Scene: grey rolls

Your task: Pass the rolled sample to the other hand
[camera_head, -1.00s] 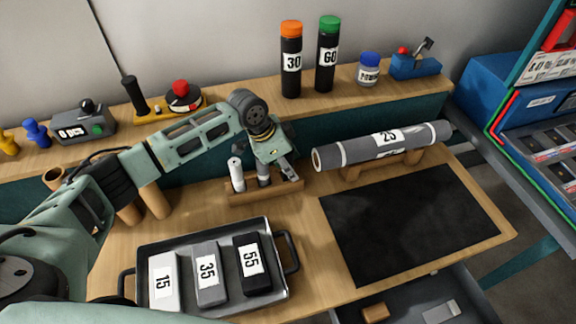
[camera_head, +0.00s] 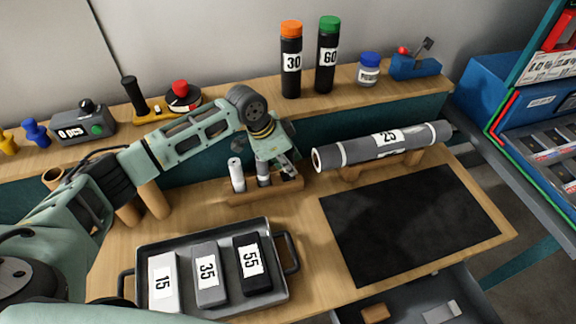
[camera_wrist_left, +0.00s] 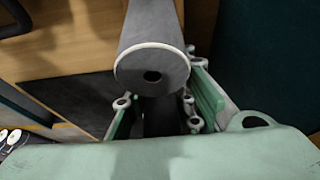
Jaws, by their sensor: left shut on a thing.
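A wooden rack (camera_head: 240,199) near the table's middle holds small upright rolls. A white roll (camera_head: 236,175) stands at its left, and the grey rolled sample (camera_head: 264,181) is beside it under my left gripper (camera_head: 280,170). In the left wrist view the sample (camera_wrist_left: 150,35) is a grey cylinder with a pale rim and a dark hole in its end. The gripper's fingers (camera_wrist_left: 165,103) lie on both sides of it, shut on it. The sample is upright, its foot in the rack. The gripper partly hides the rack's right end. My right gripper is out of view.
A large roll marked 25 (camera_head: 365,150) lies on cradles to the right, close to my gripper. A tray (camera_head: 222,303) with numbered blocks stands in front. A black mat (camera_head: 410,225) lies bare at the right. Bottles stand on the rear shelf (camera_head: 340,103).

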